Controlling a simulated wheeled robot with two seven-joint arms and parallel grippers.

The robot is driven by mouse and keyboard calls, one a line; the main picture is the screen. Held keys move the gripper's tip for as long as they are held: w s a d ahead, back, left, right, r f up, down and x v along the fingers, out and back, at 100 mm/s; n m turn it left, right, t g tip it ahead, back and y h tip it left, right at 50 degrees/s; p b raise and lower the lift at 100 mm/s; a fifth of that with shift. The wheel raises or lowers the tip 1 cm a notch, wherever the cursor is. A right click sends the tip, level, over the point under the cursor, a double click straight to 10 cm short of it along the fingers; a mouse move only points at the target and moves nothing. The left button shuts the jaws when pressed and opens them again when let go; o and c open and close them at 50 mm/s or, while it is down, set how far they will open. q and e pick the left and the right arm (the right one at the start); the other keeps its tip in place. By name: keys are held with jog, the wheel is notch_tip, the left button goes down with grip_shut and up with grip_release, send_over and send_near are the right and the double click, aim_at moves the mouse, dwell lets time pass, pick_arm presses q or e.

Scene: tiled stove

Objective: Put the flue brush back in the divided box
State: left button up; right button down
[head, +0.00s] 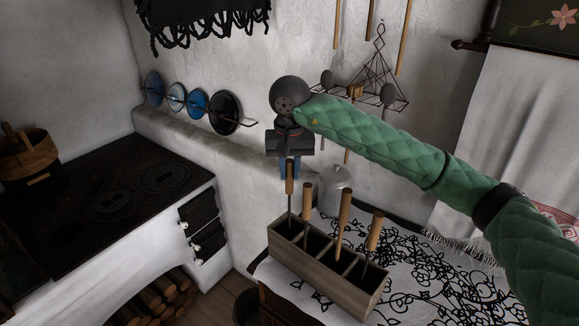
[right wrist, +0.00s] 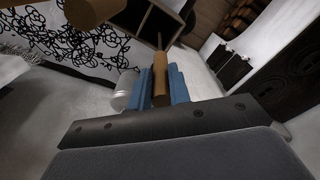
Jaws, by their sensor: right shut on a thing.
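My right gripper (head: 290,172) is shut on the wooden handle of a slim tool, which I take to be the flue brush (head: 290,188). The handle also shows between the blue fingers in the right wrist view (right wrist: 160,78). Its thin dark shaft points down at the left end of the divided box (head: 318,281); its lower end is hidden, and I cannot tell how deep it is. The wooden box stands on the cloth-covered table. Several other wooden-handled tools (head: 344,208) stand upright or slightly tilted in it, close to the right of the held one. My left gripper is out of view.
A grey lidded pot (head: 335,188) stands just behind the box. The white cloth (head: 430,285) with black scrollwork is clear to the right. The stove (head: 120,195) is at the left, with pan lids (head: 197,103) along the wall and a wire rack (head: 378,85) behind my arm.

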jog(key=shift+s+f, duration=0.1)
jog(key=shift+f, duration=0.15)
jog(key=shift+f, duration=0.1)
dwell(0.3)
jog(key=c, duration=1.3)
grip_release()
